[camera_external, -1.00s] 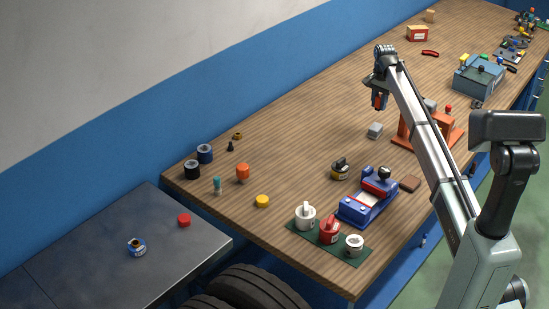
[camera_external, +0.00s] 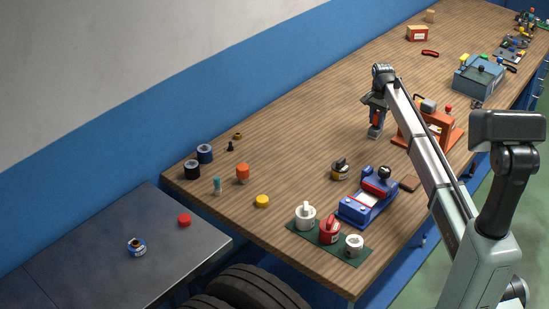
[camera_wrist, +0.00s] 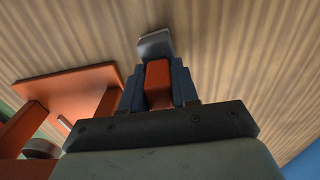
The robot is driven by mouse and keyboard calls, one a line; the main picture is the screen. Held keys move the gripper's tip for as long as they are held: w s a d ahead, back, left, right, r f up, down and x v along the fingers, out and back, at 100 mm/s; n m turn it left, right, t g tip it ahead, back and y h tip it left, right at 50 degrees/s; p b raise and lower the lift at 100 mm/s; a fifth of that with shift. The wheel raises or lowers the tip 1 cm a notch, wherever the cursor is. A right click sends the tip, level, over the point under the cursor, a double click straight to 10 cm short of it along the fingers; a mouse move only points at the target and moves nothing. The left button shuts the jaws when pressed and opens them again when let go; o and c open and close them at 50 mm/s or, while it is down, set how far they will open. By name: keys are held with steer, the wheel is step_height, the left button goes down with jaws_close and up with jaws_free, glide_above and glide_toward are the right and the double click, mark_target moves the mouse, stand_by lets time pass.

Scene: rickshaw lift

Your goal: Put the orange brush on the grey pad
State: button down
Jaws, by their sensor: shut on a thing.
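My gripper (camera_external: 377,122) points down over the table and is shut on the orange brush, a red-orange block (camera_wrist: 157,82) between the two dark fingers in the wrist view. The fingers hide most of the brush in the external view. I cannot tell whether the brush touches the pad.
An orange stand (camera_external: 434,138) is close to the right of my gripper; it also shows at left in the wrist view (camera_wrist: 68,88).

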mark_target(378, 113)
steer(key=c, duration=0.8)
jaws_free()
steer(key=shift+c, duration=0.2)
step_height(378, 113, up, 12)
steer(key=shift+r, duration=0.1)
